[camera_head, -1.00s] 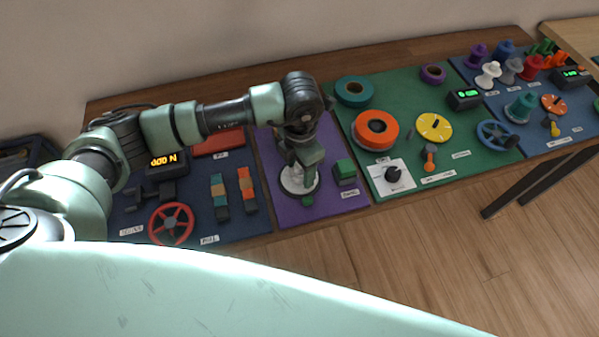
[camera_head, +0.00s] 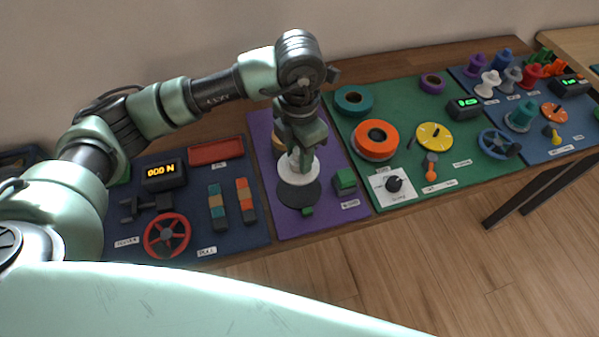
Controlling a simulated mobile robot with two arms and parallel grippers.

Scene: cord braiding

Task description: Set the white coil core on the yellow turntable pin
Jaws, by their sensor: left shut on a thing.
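The white coil core (camera_head: 298,175) is a white disc hanging under my left gripper (camera_head: 301,158), above the purple mat. My left gripper is shut on it, and the fingers hide its middle. A dark round plate (camera_head: 298,196) shows below it on the mat, uncovered at the front. The yellow turntable (camera_head: 434,136) lies on the green mat to the right, a yellow disc with dark marks; its pin is too small to make out clearly. My right gripper is not in view.
A green block (camera_head: 345,181) sits right of the dark plate. A black counter (camera_head: 464,107) and an orange-knobbed lever (camera_head: 430,167) lie close to the turntable.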

